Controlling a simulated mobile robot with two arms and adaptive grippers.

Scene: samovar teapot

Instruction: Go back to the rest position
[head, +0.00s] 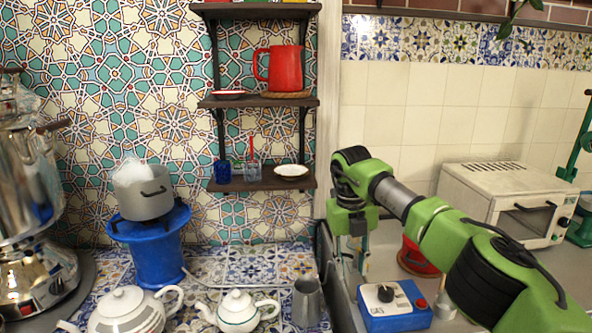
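My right arm comes in from the right edge, rises, and bends down at the wrist. My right gripper (351,272) hangs below the wrist, over the gap between the tiled counter and the blue box. Its fingers are small and partly lost against the background, so I cannot tell whether they are open or shut. I see nothing clearly held in it. My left gripper is not in view. The silver samovar (28,190) stands at the far left. A white teapot (238,311) and a striped teapot (125,312) stand on the tiled counter (270,262).
A grey pot (143,197) sits steaming on a blue stand (155,250). A metal cup (306,302) is near the gripper. A blue box with a dial (395,308) and a toaster oven (500,200) are right. Wall shelves (240,184) hold a red pitcher (285,68).

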